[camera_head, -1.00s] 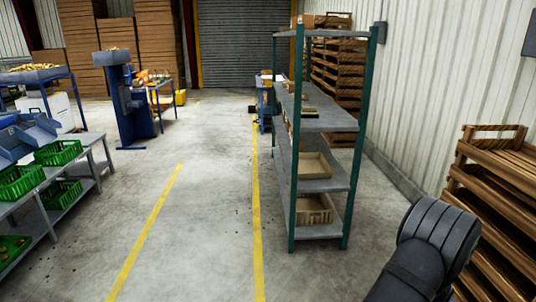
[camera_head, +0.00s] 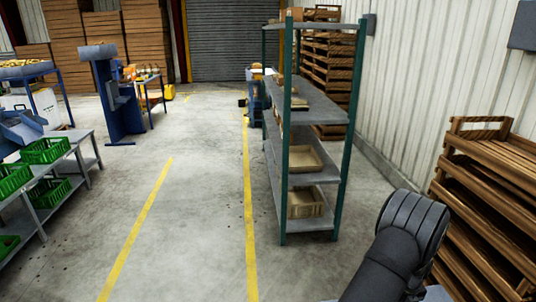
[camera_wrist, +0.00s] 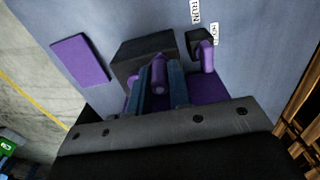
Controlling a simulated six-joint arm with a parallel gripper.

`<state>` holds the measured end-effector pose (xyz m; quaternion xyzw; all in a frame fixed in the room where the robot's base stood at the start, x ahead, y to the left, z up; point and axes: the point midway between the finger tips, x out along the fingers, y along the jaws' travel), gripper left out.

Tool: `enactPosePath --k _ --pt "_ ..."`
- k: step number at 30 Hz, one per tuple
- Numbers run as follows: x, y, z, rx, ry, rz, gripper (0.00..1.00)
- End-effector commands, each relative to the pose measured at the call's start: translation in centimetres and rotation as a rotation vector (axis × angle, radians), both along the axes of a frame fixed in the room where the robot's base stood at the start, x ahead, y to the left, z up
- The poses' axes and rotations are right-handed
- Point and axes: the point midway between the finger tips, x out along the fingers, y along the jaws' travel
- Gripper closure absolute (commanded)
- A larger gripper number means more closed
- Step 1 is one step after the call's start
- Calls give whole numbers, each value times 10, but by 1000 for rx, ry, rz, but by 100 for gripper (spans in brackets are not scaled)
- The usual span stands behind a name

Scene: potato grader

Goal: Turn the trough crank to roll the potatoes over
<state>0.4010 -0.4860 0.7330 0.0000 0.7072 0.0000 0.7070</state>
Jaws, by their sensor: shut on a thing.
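In the wrist view, my gripper (camera_wrist: 160,92) is shut on a purple handle (camera_wrist: 158,72), which sticks out between its two blue-grey fingers. The handle stands in front of a dark block (camera_wrist: 140,52) on a blue-grey panel (camera_wrist: 95,20). I cannot tell from this view whether the handle is the trough crank, nor how far it is turned. The trough and the potatoes in it do not show clearly in either view. The head view shows only part of my arm at the lower right, not my gripper.
A purple plate (camera_wrist: 80,60) and a smaller dark-and-purple knob (camera_wrist: 204,52) with white labels flank the handle. In the head view, a green-posted shelf (camera_head: 310,110) stands mid-right, wooden crates (camera_head: 490,170) at right, green crates (camera_head: 45,150) at left. The marked aisle is clear.

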Motion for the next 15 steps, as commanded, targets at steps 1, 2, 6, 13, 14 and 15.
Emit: enactPosePath --k 1,2,6,13,14,15 --pt "0 0 0 -1 -1 0 98" --pt "0 0 0 -1 -1 0 98" --pt "0 0 0 -1 -1 0 70" --pt "0 0 0 0 0 0 64" --pt "0 0 0 0 0 0 64" --pt "0 0 1 0 0 0 64"
